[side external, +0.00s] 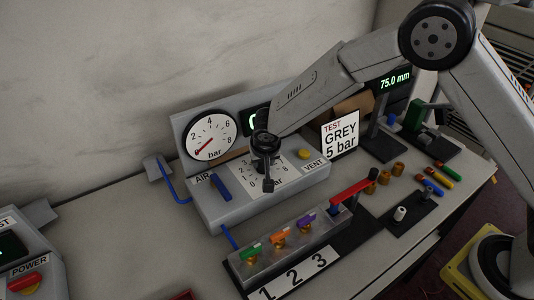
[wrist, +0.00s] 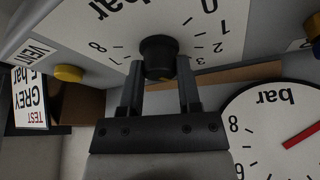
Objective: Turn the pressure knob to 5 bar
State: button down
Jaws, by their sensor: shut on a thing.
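The black pressure knob (wrist: 158,50) sits on a white dial plate (wrist: 215,22) numbered up to 8, upside down in the wrist view. My gripper (wrist: 159,68) has one finger on each side of the knob and is shut on it. In the side view my gripper (side external: 267,184) reaches down over the dial plate (side external: 243,172) and hides the knob. The round pressure gauge (side external: 210,135) has its red needle pointing lower left, at the low end of its scale. A card (side external: 340,133) reads "TEST GREY 5 bar".
Beside the dial are a blue AIR lever (side external: 221,187) and a yellow VENT button (side external: 303,154). In front stands a clear block with green, orange and purple valves (side external: 279,234) and a red-handled lever (side external: 353,188). Small cylinders and coloured pieces lie to the right.

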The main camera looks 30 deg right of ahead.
jog(key=m+h, duration=0.1)
jog(key=m, duration=0.1)
jog(key=m+g, duration=0.1)
jog(key=m, duration=0.2)
jog(key=shift+w+a+h, duration=0.1)
jog(key=shift+a+h, duration=0.05)
jog(key=shift+h, duration=0.25)
jog(key=shift+m+g+h, duration=0.3)
jog(key=shift+m+g, duration=0.6)
jog(key=shift+m, duration=1.4)
jog(key=shift+c, duration=1.5)
grip_release()
jog(key=shift+r, duration=0.1)
jog(key=w+v, duration=0.1)
jog(key=v, duration=0.6)
jog(key=shift+s+a+r, duration=0.25)
jog(key=shift+s, duration=0.25)
jog(key=shift+d, duration=0.15)
